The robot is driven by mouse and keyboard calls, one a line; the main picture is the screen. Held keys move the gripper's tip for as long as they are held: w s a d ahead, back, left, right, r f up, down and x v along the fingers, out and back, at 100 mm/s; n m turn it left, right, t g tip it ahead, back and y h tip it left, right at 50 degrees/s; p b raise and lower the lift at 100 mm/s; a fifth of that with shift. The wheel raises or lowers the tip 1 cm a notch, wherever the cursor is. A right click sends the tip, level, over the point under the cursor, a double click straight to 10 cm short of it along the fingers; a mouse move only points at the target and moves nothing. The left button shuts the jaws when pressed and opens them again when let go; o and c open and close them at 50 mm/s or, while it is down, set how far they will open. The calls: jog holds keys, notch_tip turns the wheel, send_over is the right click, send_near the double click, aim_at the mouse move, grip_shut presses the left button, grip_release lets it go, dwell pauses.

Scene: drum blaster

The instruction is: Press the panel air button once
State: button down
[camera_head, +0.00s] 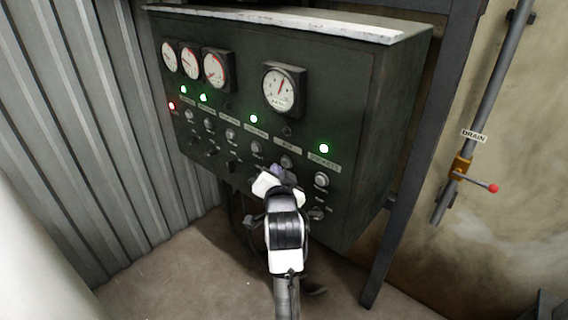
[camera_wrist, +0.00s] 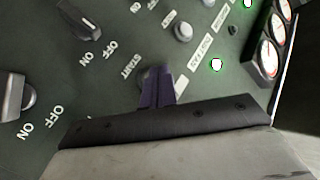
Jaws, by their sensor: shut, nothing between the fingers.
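The dark green control panel (camera_head: 300,210) fills the middle of the head view, with a row of round push buttons under small labels. A grey button (camera_head: 287,162) sits under a short label (camera_head: 287,147) that seems to read AIR, left of the lower-right button (camera_head: 321,179). My gripper (camera_head: 276,172) is just below and left of that grey button, close to the panel face. In the wrist view its purple fingers (camera_wrist: 157,88) are together and empty. They partly hide a dark round part of the panel beside the START lettering; contact cannot be told.
Rotary switches, one at the wrist view's left (camera_wrist: 14,97), stand out from the panel. Gauges (camera_head: 281,90) and green lamps (camera_head: 324,148) sit above the buttons. A drain pipe with a red-tipped lever (camera_head: 491,188) is on the right wall. Corrugated metal (camera_head: 80,130) is at left.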

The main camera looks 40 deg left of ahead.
jog(key=shift+s+a, duration=0.2)
jog(key=shift+s, duration=2.3)
